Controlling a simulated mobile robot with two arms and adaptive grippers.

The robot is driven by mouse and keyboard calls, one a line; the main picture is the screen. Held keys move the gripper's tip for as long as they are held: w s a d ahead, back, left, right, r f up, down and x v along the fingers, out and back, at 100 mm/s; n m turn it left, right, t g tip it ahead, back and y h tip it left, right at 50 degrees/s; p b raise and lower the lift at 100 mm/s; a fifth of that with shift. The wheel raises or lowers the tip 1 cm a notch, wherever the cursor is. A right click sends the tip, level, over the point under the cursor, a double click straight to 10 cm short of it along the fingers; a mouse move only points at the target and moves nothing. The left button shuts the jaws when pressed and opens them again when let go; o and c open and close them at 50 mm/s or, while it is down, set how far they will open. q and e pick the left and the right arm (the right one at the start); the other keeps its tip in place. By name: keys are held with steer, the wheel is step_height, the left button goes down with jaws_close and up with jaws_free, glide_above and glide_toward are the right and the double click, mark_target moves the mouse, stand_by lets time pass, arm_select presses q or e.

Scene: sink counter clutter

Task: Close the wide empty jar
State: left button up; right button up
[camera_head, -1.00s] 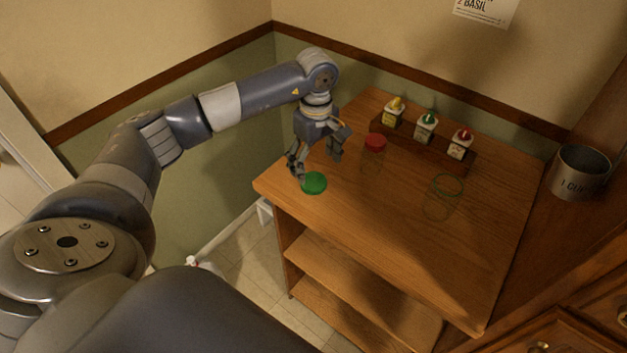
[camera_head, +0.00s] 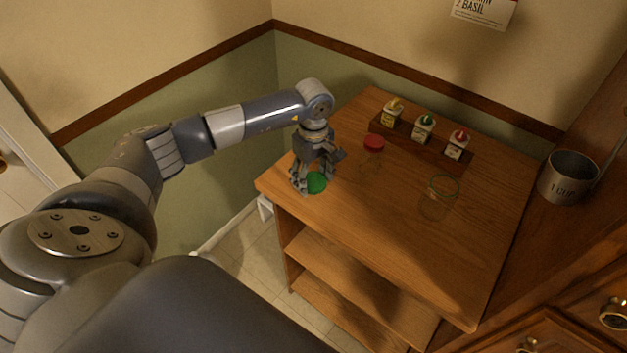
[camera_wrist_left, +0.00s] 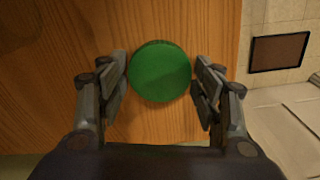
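The wide glass jar (camera_head: 437,203) is clear, with a green rim and an open top, and stands on the wooden counter right of centre. A round green lid (camera_head: 317,184) lies flat near the counter's left corner. My left gripper (camera_head: 312,187) is over this lid and partly hides it. In the left wrist view, the green lid (camera_wrist_left: 160,71) sits between the two open fingers of my left gripper (camera_wrist_left: 160,90), with small gaps on both sides. My right gripper is not in view.
A clear jar with a red lid (camera_head: 374,143) stands behind and right of my left gripper. A wooden rack (camera_head: 407,140) with several small bottles is at the back. A metal cup (camera_head: 568,178) is at the right. The counter's front middle (camera_head: 400,250) is clear.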

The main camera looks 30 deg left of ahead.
mark_target(314, 179)
arm_select(q)
steer(key=shift+c, duration=0.8)
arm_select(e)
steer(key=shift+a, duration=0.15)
arm_select(q)
steer(key=shift+r, duration=0.1)
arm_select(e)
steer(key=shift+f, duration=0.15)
arm_select(q)
steer(key=shift+r+b, duration=0.25)
steer(key=shift+b, duration=0.1)
step_height(314, 179, up, 2)
steer(key=shift+w+r+b, duration=0.1)
steer(key=shift+r+b, duration=0.1)
steer(key=shift+b, duration=0.7)
steer(key=s+r+b, duration=0.2)
steer(key=s+b, duration=0.3)
steer(key=s, duration=1.1)
steer(key=shift+s+d, duration=0.15)
steer(key=shift+d, duration=0.3)
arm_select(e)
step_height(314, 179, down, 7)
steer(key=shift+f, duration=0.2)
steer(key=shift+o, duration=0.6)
